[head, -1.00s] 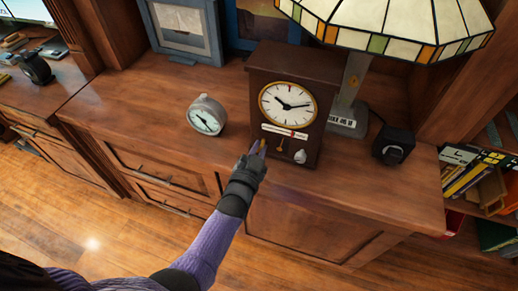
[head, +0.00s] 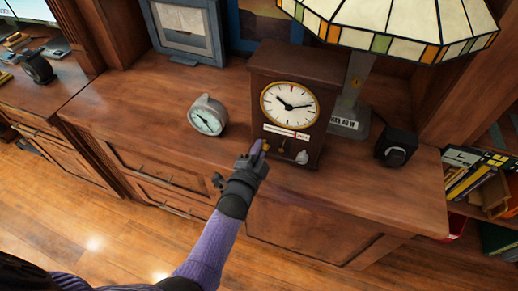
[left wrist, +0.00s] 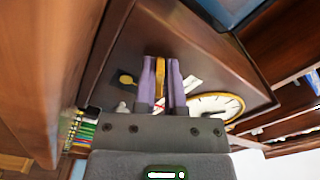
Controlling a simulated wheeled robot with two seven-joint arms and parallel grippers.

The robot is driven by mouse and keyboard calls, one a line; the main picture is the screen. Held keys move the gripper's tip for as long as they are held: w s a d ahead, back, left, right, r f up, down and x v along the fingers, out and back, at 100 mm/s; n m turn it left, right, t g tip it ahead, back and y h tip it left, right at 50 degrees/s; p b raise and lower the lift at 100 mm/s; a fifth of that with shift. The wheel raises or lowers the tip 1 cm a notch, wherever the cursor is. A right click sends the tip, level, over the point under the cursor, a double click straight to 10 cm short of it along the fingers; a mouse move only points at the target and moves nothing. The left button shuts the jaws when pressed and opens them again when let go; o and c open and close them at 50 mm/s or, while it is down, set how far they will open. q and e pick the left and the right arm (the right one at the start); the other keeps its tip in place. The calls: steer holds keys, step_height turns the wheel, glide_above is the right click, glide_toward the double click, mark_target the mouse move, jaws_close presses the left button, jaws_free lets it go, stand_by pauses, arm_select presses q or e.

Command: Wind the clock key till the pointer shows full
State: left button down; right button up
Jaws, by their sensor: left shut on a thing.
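The dark wooden clock (head: 262,90) stands upright on the cabinet top, its white round dial (head: 289,104) facing front. Below the dial is a pale gauge strip (head: 279,131) with a red mark toward its right end; its scale is too small to read. My left gripper (head: 259,150) is at the lower left of the clock's front, shut on the brass-coloured key. In the left wrist view the key (left wrist: 160,78) shows as an orange bar between the two purple fingers (left wrist: 160,90). The fingers hide part of the key. My right gripper is not in view.
A small round alarm clock (head: 208,117) stands left of the clock. A lamp with a stained-glass shade (head: 390,30) is behind it, and a black box with a knob (head: 396,148) is at the right. The cabinet top (head: 160,110) is clear further left.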

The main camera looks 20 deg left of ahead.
arm_select(q)
steer(key=shift+f, duration=0.1)
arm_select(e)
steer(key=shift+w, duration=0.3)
arm_select(q)
steer(key=c, duration=0.7)
jaws_free()
steer(key=shift+c, duration=0.2)
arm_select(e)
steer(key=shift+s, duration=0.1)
arm_select(q)
steer(key=shift+s, duration=0.1)
steer(key=s+p, duration=0.3)
steer(key=s, duration=0.6)
steer(key=shift+s+a, duration=0.15)
steer(key=shift+s, duration=0.25)
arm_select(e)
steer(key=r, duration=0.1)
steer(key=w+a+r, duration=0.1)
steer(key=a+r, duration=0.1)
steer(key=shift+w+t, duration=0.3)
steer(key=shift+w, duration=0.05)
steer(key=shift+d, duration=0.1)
